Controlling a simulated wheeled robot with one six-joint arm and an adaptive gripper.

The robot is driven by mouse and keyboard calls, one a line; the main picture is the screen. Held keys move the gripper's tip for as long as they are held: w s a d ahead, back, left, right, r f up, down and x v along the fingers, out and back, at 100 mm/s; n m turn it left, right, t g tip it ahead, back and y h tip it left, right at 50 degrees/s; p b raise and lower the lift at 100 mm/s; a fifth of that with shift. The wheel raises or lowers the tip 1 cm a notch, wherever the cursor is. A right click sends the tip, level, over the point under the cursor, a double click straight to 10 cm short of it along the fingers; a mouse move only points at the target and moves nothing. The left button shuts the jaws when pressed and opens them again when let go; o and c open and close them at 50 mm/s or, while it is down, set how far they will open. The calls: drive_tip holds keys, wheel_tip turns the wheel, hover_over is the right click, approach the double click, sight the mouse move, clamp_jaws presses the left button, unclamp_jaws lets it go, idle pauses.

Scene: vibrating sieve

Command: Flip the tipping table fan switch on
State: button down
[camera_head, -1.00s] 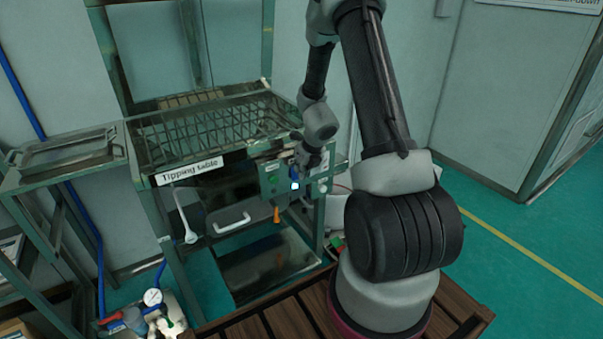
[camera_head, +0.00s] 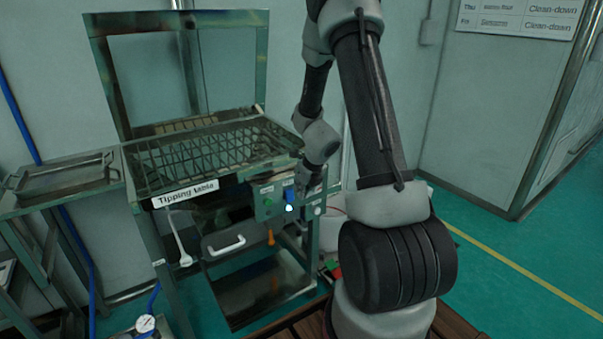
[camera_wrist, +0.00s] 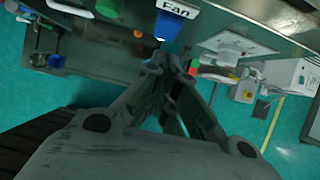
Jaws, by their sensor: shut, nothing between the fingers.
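The tipping table (camera_head: 140,180) stands left of my arm in the head view, with a white name label on its front. A green control box (camera_head: 265,203) is on its front right corner. A blue switch (camera_head: 289,193) is on this box, with a bright white spot just below it. In the wrist view a white "Fan" label (camera_wrist: 178,9) is at the top, with the blue switch (camera_wrist: 167,27) against it. My gripper (camera_wrist: 172,62) is shut and empty, its tips a little below the blue part in that picture. In the head view my gripper (camera_head: 310,178) is just right of the switch; its tips are hard to make out.
A white plate with a round knob (camera_wrist: 232,45) is right of the fingers in the wrist view. A side table with a tray (camera_head: 65,175) stands at left. Green floor is open at right.

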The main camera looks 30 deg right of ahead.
wheel_tip(320, 180, up, 8)
drive_tip(key=shift+s+r, duration=0.15)
drive_tip(key=shift+s, duration=0.05)
idle(0.6)
drive_tip(key=s+a+n+g+y, duration=0.2)
drive_tip(key=s+a+n+g, duration=0.15)
drive_tip(key=s+n, duration=0.95)
drive_tip(key=s+a+r+n+t+h, duration=0.1)
drive_tip(key=s+a+r+n, duration=0.1)
drive_tip(key=s+r+n, duration=0.6)
drive_tip(key=s+a+r+n+t+h, duration=0.1)
drive_tip(key=s+a+r+n, duration=0.2)
drive_tip(key=s+r+n, duration=0.5)
drive_tip(key=shift+s+r+n+t, duration=0.15)
drive_tip(key=shift+r+n+t, duration=0.2)
drive_tip(key=shift+r+n, duration=2.35)
